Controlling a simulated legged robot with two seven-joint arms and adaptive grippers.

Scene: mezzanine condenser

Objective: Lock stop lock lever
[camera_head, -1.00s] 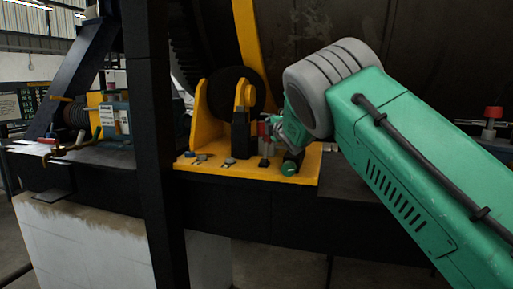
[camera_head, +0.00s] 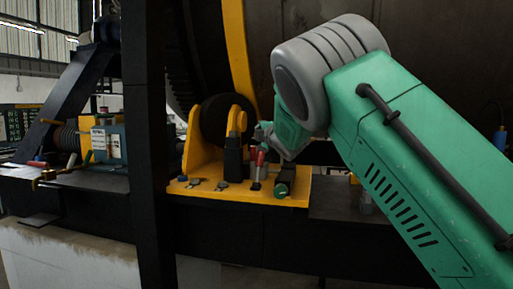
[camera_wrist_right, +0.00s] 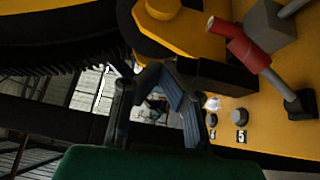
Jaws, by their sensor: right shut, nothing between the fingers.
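The lever with a red grip (camera_head: 260,158) stands on the yellow base plate (camera_head: 240,192), beside a black post (camera_head: 233,160). In the right wrist view the lever's red grip (camera_wrist_right: 240,48) is at upper right, with a grey rod running to a dark foot on the plate. I cannot tell whether it is locked. My right gripper (camera_head: 264,132) is just above and beside the lever's top, partly hidden by its own wrist. In the wrist view the right gripper (camera_wrist_right: 153,85) is shut and empty, left of the lever and apart from it. My left gripper is out of view.
A yellow bracket with a black roller (camera_head: 215,122) stands behind the plate, against the large dark drum (camera_head: 300,18). A black column (camera_head: 150,150) rises left of the plate. A green-ended cylinder (camera_head: 282,188) lies right of the lever. Numbered knobs (camera_wrist_right: 238,117) sit on the plate.

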